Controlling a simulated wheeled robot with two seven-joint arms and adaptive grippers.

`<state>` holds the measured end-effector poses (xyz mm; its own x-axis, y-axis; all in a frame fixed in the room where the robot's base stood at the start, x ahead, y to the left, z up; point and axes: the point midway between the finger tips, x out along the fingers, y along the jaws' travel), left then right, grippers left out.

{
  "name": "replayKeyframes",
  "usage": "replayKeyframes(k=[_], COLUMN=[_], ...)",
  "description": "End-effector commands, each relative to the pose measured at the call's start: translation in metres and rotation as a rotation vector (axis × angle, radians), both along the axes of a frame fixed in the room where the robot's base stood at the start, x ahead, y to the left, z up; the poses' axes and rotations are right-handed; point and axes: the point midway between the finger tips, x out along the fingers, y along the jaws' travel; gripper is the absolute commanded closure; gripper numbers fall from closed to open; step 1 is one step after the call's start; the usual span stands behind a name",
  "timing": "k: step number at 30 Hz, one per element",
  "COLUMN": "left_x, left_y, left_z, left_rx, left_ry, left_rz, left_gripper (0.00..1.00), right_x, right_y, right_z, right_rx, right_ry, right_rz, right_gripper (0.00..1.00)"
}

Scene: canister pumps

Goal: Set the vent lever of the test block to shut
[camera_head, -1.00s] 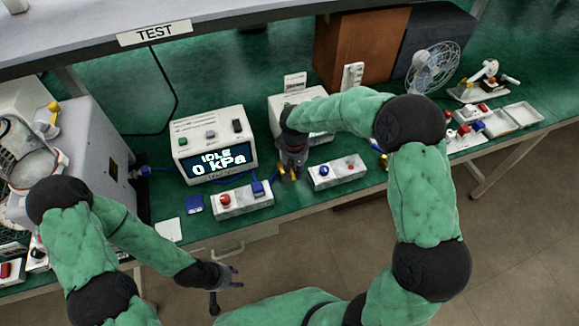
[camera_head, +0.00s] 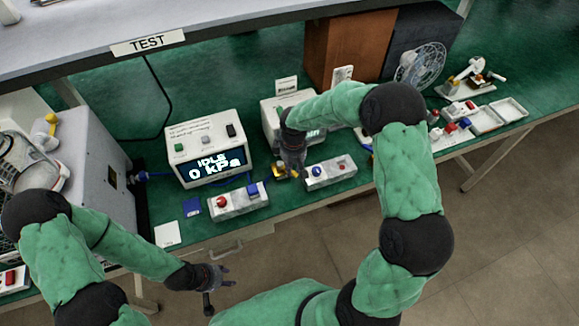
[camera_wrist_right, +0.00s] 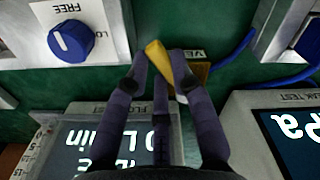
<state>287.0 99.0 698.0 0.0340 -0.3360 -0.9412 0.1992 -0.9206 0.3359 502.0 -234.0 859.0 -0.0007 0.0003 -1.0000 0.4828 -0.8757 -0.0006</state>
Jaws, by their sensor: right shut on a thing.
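The yellow vent lever (camera_wrist_right: 158,62) stands on a small brass-coloured block (camera_wrist_right: 198,72) with a partly hidden label starting "VE". My right gripper (camera_wrist_right: 166,78) is shut on the lever, which is tilted in the right wrist view. In the head view my right gripper (camera_head: 291,165) comes down over the yellow block (camera_head: 279,171) and hides most of the lever. I cannot read the lever's set position. The tester (camera_head: 208,150) reads "IDLE 0 kPa". My left gripper (camera_head: 213,282) is open and empty in front of the bench.
A white block with a red knob and blue part (camera_head: 238,202) stands to the left of the lever. Another block with a blue knob (camera_wrist_right: 71,41) is close on its other side. A blue tube (camera_wrist_right: 235,52) runs beside the lever. Displays stand behind.

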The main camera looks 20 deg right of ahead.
Motion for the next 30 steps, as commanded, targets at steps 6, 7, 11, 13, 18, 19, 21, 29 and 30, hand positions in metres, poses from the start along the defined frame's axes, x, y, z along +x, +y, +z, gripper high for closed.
replayKeyframes(k=[6, 7, 11, 13, 18, 19, 21, 29, 30], left_x=[0.0, 0.0, 0.0, 0.0, 0.0, 0.0, 0.0, 0.0, 0.0], left_y=[0.0, 0.0, 0.0, 0.0, 0.0, 0.0, 0.0, 0.0, 0.0], left_z=[0.0, 0.0, 0.0, 0.0, 0.0, 0.0, 0.0, 0.0, 0.0], left_rx=[0.0, 0.0, 0.0, 0.0, 0.0, 0.0, 0.0, 0.0, 0.0], left_ry=[0.0, 0.0, 0.0, 0.0, 0.0, 0.0, 0.0, 0.0, 0.0], left_rz=[0.0, 0.0, 0.0, 0.0, 0.0, 0.0, 0.0, 0.0, 0.0], left_gripper=[0.6, 0.6, 0.6, 0.6, 0.6, 0.6, 0.6, 0.6, 0.6], right_x=[0.0, 0.0, 0.001, 0.001, 0.0, 0.0, 0.0, 0.001, 0.002], right_y=[-0.001, -0.001, -0.001, -0.001, 0.0, 0.0, 0.0, 0.0, 0.0], right_z=[0.0, 0.0, 0.0, 0.0, 0.0, 0.0, 0.0, 0.018, 0.025], right_rx=[-0.001, -0.001, -0.001, -0.001, 0.0, 0.0, 0.0, -0.001, -0.001], right_ry=[-0.002, -0.002, -0.002, -0.002, -0.001, -0.001, -0.001, -0.005, -0.005], right_rz=[0.005, 0.005, 0.005, 0.005, 0.004, 0.004, 0.003, 0.002, 0.002], right_gripper=[1.0, 1.0, 0.7, 0.51, 0.51, 0.51, 0.51, 0.51, 0.51])
